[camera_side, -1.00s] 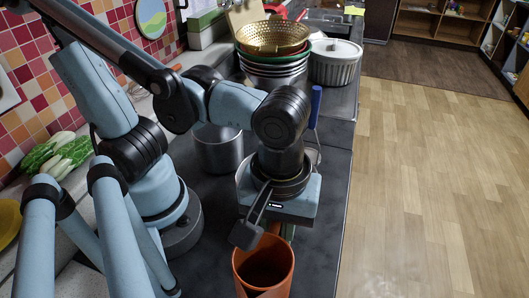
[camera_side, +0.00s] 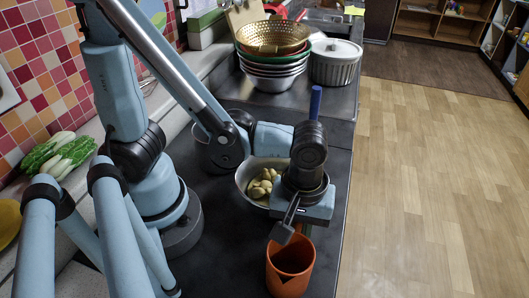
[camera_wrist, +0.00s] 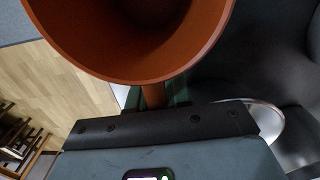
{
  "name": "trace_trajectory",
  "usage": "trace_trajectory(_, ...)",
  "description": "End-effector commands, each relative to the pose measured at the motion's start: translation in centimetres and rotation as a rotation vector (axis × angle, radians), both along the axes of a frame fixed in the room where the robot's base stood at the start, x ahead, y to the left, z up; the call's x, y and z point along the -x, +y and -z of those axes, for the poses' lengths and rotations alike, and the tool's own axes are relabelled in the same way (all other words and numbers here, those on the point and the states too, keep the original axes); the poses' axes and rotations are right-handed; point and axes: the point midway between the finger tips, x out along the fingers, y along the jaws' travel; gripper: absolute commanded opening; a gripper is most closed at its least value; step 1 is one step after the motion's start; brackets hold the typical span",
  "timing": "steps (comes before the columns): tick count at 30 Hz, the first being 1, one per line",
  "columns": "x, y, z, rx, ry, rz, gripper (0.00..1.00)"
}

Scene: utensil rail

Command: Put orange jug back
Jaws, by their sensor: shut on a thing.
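The orange jug (camera_side: 290,270) is at the bottom centre of the side view, its open mouth facing up and tilted a little toward the camera. My gripper (camera_side: 303,229) is just behind and above the jug, shut on its handle, which is mostly hidden. In the wrist view the jug's wide orange rim (camera_wrist: 150,70) fills the top, and the handle (camera_wrist: 154,95) runs down between my gripper's fingers (camera_wrist: 155,100). I cannot tell whether the jug's base touches the counter.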

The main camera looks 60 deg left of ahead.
Motion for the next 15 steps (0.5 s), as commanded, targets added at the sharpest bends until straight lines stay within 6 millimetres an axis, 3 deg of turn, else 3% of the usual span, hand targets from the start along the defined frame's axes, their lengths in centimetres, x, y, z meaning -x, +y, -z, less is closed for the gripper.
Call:
trace_trajectory(14,-0.01,-0.02,0.58,0.000,0.000,0.000,0.00)
trace_trajectory(15,-0.01,-0.02,0.53,0.000,0.000,0.000,0.24)
